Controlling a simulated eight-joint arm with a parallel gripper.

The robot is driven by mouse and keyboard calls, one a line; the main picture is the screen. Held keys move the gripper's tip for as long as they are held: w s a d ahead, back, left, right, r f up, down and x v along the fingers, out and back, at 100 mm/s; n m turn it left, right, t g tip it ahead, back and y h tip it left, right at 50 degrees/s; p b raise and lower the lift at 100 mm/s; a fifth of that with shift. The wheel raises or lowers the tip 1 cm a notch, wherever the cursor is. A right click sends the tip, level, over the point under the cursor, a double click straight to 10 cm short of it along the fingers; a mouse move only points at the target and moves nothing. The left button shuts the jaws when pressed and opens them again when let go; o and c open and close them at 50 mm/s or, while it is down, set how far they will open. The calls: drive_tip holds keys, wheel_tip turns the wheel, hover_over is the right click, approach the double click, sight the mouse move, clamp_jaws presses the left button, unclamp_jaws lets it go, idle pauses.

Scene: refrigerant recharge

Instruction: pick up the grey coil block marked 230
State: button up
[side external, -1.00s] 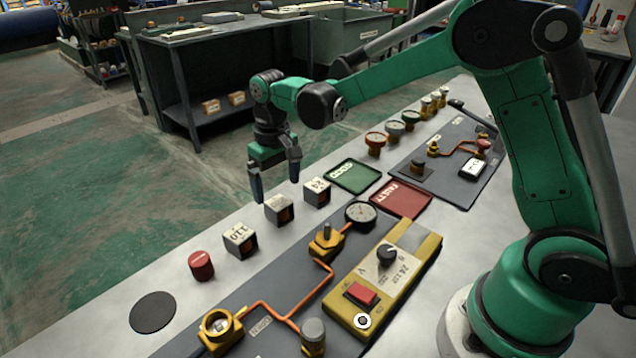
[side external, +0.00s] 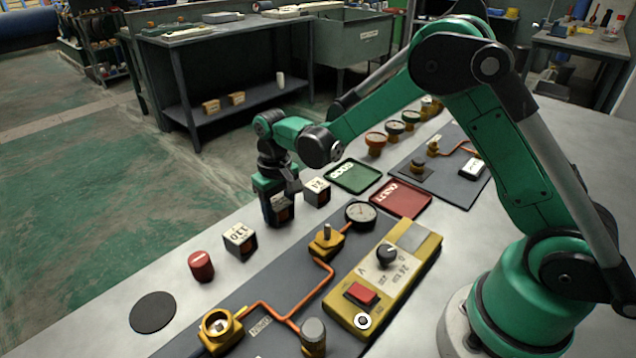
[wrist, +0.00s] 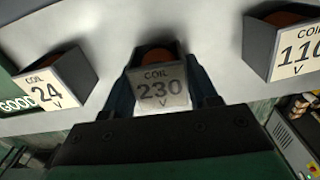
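The grey coil block marked 230 (wrist: 158,88) stands on the bench, its white label facing the camera in the wrist view. My gripper (wrist: 162,85) is lowered around it, with one dark finger on each side of the block. The fingers lie close along its sides; I cannot tell whether they press on it. In the side external view my gripper (side external: 279,208) covers most of the block (side external: 285,216).
The 110 block (side external: 240,241) and the 24 block (side external: 316,192) stand on either side. A red cylinder (side external: 201,265) is beyond the 110 block. The green tray (side external: 356,176) and red tray (side external: 401,199) lie empty to the right. A yellow meter box (side external: 385,275) is in front.

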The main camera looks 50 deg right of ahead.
drive_tip(key=c, duration=0.4)
